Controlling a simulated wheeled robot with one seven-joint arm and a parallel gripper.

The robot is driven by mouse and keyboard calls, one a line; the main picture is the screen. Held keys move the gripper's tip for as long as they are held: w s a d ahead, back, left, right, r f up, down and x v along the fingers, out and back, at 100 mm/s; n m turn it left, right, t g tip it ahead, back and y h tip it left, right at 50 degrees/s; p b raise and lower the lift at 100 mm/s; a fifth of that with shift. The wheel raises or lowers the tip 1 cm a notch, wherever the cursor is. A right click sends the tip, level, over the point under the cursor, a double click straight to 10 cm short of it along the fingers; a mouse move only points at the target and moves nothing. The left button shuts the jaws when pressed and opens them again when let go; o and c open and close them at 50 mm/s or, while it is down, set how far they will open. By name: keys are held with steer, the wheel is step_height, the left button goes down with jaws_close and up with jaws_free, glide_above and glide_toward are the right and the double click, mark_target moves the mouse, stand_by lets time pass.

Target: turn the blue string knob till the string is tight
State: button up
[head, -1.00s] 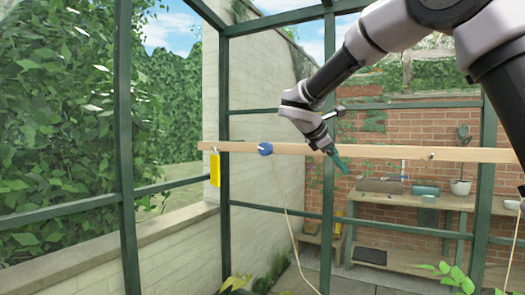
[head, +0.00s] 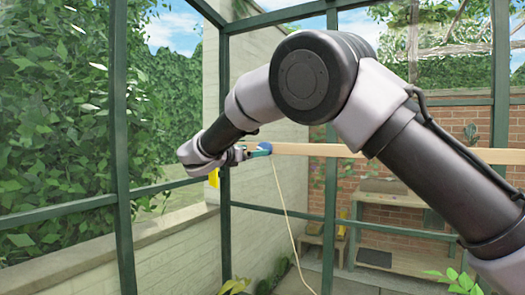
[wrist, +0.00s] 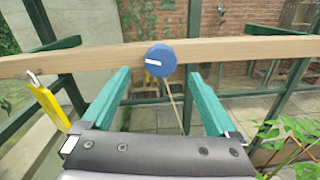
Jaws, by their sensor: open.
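The blue string knob (wrist: 161,60) is a round disc with a white mark, on the front of a wooden rail (wrist: 240,50). In the wrist view it lies ahead of and between the two teal fingertips of my gripper (wrist: 160,78). My gripper is open, with a finger on each side and no visible contact. The pale string (head: 287,207) hangs from the knob down to the lower right in the head view, with a slight bend. In the head view my arm hides much of the rail, and the knob (head: 264,146) shows just beyond my gripper.
A yellow tag (wrist: 51,108) hangs from a hook on the rail, left of my gripper. Green frame posts (head: 331,205) stand behind. A wooden bench (head: 400,215) stands by the brick wall. Green leaves (wrist: 290,140) rise at lower right.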

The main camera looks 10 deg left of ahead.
mark_target(264, 145)
steer(key=x, duration=0.6)
steer(key=shift+w, duration=0.25)
steer(key=c, duration=1.4)
